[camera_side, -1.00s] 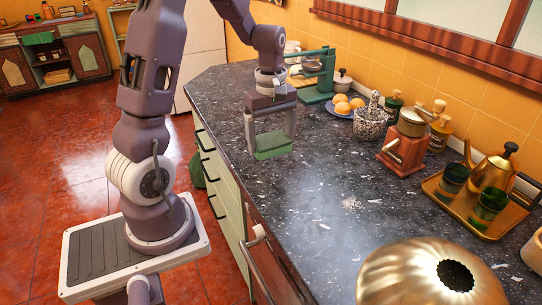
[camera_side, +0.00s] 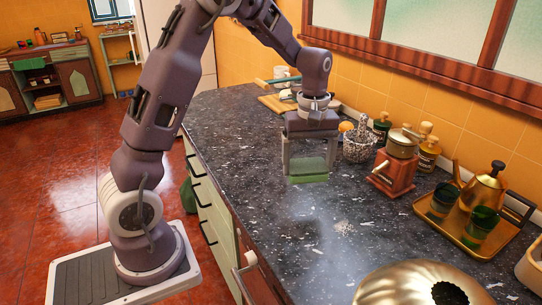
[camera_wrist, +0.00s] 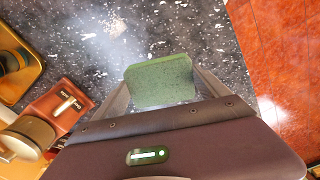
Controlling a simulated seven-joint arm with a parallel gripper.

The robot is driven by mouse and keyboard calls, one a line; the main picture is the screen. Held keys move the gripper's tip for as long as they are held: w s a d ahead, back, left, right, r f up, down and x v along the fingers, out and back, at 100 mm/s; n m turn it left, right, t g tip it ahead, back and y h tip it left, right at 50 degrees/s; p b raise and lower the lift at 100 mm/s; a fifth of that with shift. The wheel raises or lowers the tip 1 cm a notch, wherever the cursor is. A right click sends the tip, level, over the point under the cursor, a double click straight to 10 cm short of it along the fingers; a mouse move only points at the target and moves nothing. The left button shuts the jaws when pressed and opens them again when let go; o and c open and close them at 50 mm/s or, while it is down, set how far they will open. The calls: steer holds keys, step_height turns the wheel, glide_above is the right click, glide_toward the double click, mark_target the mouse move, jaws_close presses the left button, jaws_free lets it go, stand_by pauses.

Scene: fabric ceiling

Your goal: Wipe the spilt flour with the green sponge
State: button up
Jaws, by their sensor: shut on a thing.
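The green sponge (camera_side: 308,179) is held between the two fingers of my gripper (camera_side: 308,170). It appears slightly above the dark speckled countertop (camera_side: 262,200), though the exact gap is hard to tell. In the wrist view the sponge (camera_wrist: 160,82) shows flat between the fingers. A small white patch of spilt flour (camera_side: 343,228) lies on the counter, in front and to the right of the sponge in the side view. In the wrist view the flour (camera_wrist: 115,27) is up and left of the sponge, apart from it.
A red coffee grinder (camera_side: 394,165), a speckled pot (camera_side: 358,147) and bottles stand along the wall. A gold tray (camera_side: 459,216) holds green cups and a kettle. A gold ring-shaped mould (camera_side: 405,282) is at the front. The counter around the flour is mostly clear.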

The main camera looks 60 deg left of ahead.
steer(key=w+d+f+m, duration=0.1)
steer(key=w+d+m, duration=0.45)
steer(key=d, duration=0.75)
steer(key=shift+n, duration=0.35)
steer(key=shift+w+f, duration=0.2)
steer(key=shift+f, duration=3.5)
steer(key=shift+s+f, duration=0.5)
steer(key=shift+s, duration=0.05)
steer(key=shift+c, duration=0.6)
steer(key=shift+s, duration=1.5)
steer(key=shift+w, duration=2.15)
step_height(320, 180, up, 8)
steer(key=shift+s, duration=0.1)
